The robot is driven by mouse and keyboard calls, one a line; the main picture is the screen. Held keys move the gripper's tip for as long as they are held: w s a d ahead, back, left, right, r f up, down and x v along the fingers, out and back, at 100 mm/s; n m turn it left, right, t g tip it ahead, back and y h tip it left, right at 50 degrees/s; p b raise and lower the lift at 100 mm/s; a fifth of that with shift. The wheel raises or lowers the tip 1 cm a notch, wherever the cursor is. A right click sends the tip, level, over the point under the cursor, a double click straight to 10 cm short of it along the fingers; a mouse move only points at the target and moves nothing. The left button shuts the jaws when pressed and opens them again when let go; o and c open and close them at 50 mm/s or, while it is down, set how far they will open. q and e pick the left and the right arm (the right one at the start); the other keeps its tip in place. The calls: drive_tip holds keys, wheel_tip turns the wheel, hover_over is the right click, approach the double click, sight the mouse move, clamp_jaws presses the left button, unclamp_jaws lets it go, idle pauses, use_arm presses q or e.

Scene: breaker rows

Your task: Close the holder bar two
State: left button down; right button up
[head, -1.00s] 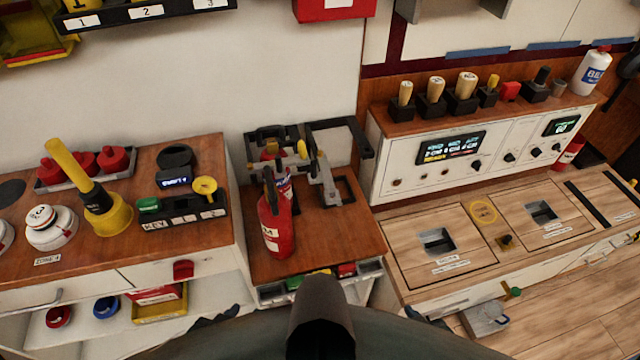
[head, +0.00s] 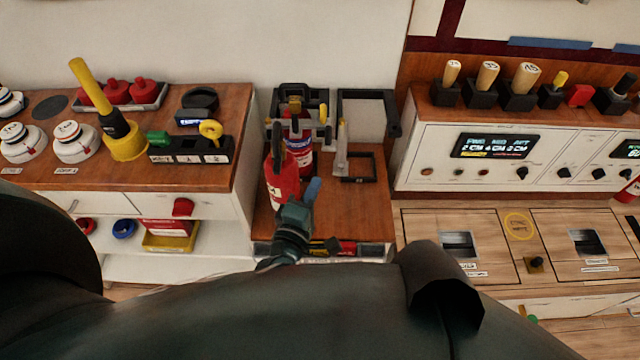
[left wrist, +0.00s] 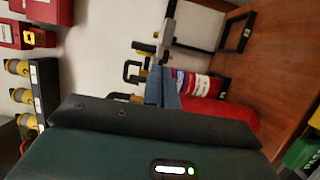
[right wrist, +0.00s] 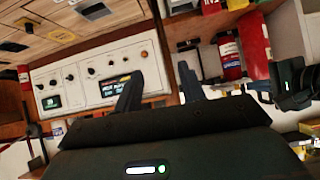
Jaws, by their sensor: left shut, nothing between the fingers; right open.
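The black wall holder (head: 297,131) stands on the wooden shelf in the head view. A grey bar (head: 341,152) juts forward from it, apart from the extinguishers; I cannot read which bar is number two. A red extinguisher with a white and blue label (head: 300,150) stands in the holder, and another red extinguisher (head: 281,185) is in front. My left gripper (head: 312,192) is shut and empty, just right of the front extinguisher. In the left wrist view its fingertips (left wrist: 163,88) overlap the labelled extinguisher (left wrist: 195,84). My right gripper (right wrist: 158,90) is open and empty, seen in the right wrist view.
An empty black frame (head: 394,118) stands right of the bar, with a black square ring (head: 359,167) on the shelf. A control panel (head: 480,165) is on the right. A wooden counter (head: 225,105) with detectors and a yellow-handled tool (head: 120,140) is on the left.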

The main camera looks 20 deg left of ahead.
sight(332, 150)
use_arm(q)
drive_tip(key=w, duration=0.2)
drive_tip(key=w+b, duration=0.1)
drive_tip(key=w, duration=0.5)
drive_tip(key=shift+d, duration=0.25)
drive_tip(key=shift+b, duration=0.3)
